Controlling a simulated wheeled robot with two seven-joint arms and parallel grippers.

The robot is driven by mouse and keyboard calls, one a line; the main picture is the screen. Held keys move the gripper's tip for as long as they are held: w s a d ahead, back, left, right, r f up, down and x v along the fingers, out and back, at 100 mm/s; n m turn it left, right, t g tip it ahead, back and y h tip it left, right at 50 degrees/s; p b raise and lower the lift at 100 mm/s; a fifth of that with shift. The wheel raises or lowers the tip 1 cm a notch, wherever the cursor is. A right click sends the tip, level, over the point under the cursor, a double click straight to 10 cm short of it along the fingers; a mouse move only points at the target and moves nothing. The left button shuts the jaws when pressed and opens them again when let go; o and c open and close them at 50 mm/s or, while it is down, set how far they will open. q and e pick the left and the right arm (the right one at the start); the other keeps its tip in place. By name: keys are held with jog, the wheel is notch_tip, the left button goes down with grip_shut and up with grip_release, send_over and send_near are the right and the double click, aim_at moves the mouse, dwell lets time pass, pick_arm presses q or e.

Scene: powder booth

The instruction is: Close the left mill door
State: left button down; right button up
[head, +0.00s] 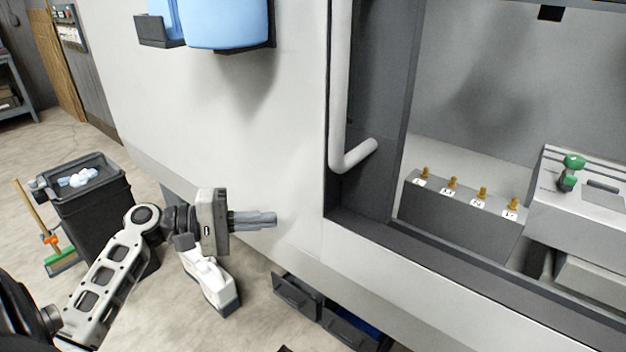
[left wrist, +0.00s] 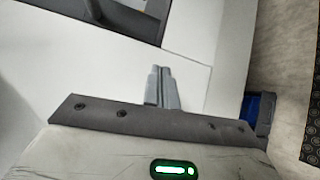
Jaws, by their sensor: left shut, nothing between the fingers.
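The left mill door shows its dark frame (head: 370,110) and a grey tubular handle (head: 340,100) at the left edge of the machine opening. The opening to the right of it stands uncovered and its inside shows. My left gripper (head: 274,218) is shut and empty, in front of the white machine panel, left of and below the handle. It does not touch the handle. In the left wrist view the shut fingers (left wrist: 161,72) point at the pale panel. My right gripper is not in view.
A grey block with several brass fittings (head: 453,183) and a box with a green knob (head: 570,172) are inside the machine. A black bin (head: 95,215) stands at the left. Dark drawers (head: 298,297) sit low under the machine. Blue containers (head: 226,22) hang above.

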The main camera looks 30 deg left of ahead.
pick_arm(q)
notch_tip(320, 180, up, 8)
jog(key=s+a+r+h, duration=0.1)
jog(key=s+a+h, duration=0.1)
jog(key=a+h, duration=0.15)
jog(key=shift+m+t, duration=0.3)
jog(key=shift+t, duration=0.1)
jog(key=shift+w+d+r+p, duration=0.45)
jog(key=shift+w+d+p, duration=0.4)
jog(key=shift+d, duration=1.15)
jog(key=shift+w+d+r+p, duration=0.5)
jog(key=shift+w+d, duration=0.55)
jog(key=shift+d, duration=1)
jog(key=shift+w+d+r+p, duration=0.4)
jog(key=shift+w+d+p, duration=0.45)
jog(key=shift+d, duration=1.15)
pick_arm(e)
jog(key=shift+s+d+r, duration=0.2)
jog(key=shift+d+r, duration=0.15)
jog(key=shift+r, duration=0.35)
pick_arm(q)
jog(key=shift+w, duration=0.15)
